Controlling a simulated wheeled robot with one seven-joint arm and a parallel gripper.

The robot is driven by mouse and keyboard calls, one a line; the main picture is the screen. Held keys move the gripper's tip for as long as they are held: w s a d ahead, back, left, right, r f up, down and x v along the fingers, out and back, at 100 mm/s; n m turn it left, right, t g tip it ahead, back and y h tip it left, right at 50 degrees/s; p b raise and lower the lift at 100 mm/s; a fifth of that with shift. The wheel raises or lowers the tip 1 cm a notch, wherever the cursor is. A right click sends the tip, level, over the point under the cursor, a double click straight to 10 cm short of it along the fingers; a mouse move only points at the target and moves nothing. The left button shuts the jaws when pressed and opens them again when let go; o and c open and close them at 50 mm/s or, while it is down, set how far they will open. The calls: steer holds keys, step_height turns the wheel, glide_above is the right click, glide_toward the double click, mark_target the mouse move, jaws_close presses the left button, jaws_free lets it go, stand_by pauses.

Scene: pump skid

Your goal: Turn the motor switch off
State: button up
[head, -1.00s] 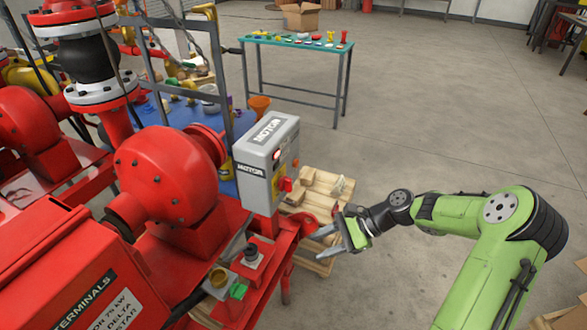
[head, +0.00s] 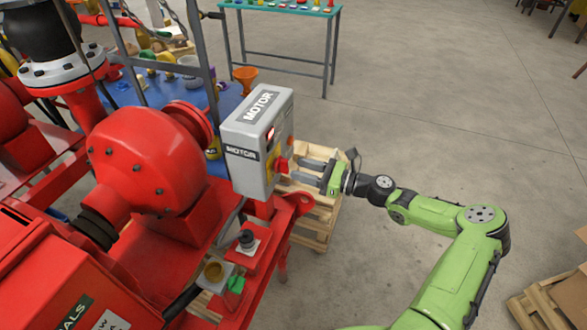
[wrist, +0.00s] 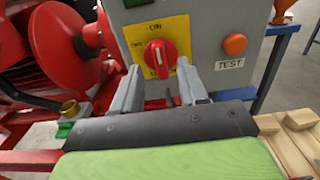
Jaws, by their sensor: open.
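The motor box (head: 250,165) is a grey box labelled MOTOR on the red skid. On its right-hand face is a red rotary switch (head: 281,164) on a yellow plate. In the wrist view the red knob (wrist: 160,54) shows a white mark running roughly upright, with ON printed above it; the other lettering is partly hidden or too small to read surely. My gripper (head: 299,170) is open and empty, with its fingers pointing at the switch face. In the wrist view the open gripper (wrist: 160,82) has a finger at each side, below the knob. Contact with the knob is not visible.
An orange button (wrist: 235,44) with a TEST label (wrist: 230,64) sits right of the switch. A red pump casing (head: 145,160) stands left of the box. A wooden pallet (head: 318,215) lies below my gripper. Open floor lies to the right.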

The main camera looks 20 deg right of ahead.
mark_target(288, 166)
steer(key=x, duration=0.3)
steer(key=shift+w+a, duration=0.1)
steer(key=shift+c, duration=0.4)
jaws_close()
